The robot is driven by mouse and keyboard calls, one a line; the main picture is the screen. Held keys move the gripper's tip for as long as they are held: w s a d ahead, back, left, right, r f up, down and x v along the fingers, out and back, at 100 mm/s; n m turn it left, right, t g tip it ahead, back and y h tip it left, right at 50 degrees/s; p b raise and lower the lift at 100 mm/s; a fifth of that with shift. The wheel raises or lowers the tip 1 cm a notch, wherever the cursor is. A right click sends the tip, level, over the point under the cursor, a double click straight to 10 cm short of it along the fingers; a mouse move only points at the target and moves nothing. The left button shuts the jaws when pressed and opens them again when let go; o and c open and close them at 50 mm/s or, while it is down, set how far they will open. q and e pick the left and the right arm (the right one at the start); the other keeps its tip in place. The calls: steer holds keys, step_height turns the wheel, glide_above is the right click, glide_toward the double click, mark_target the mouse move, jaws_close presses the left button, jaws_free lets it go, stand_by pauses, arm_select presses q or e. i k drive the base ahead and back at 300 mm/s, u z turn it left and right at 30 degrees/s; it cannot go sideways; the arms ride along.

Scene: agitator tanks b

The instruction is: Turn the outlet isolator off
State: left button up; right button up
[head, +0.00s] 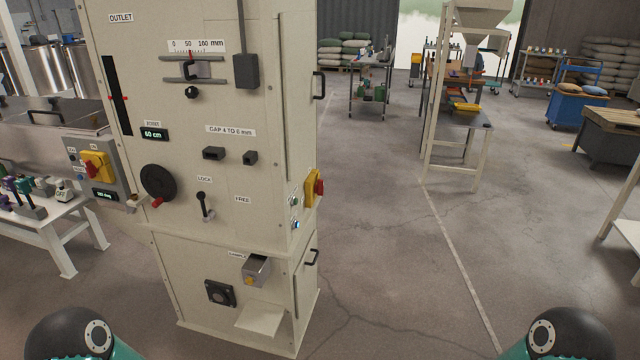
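A tall cream cabinet (235,190) with an OUTLET label (121,17) stands left of centre. A red and yellow rotary switch (314,188) sits on its right side face, seen nearly edge-on, so I cannot tell its handle position. Small indicator buttons (295,213) are just left of it. A second red and yellow switch (96,165) is on a grey box left of the cabinet; its label is partly readable, seemingly starting with "IN". Neither gripper is in view. Only rounded parts of my arms show at the bottom corners.
The cabinet front carries a black handwheel (158,183), a LOCK lever (205,205) and a small projecting tray (260,319). A white table (50,226) with small items stands at the left. The floor (400,270) right of the cabinet is clear. A hopper frame (460,150) stands further back.

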mark_target(319, 185)
steer(key=z, duration=0.35)
steer(key=i, duration=1.3)
steer(key=u, duration=0.3)
steer(key=i, duration=0.7)
steer(key=u, duration=0.55)
steer(key=k, duration=0.95)
steer(key=u, duration=0.2)
steer(key=i, duration=0.95)
steer(key=z, duration=0.05)
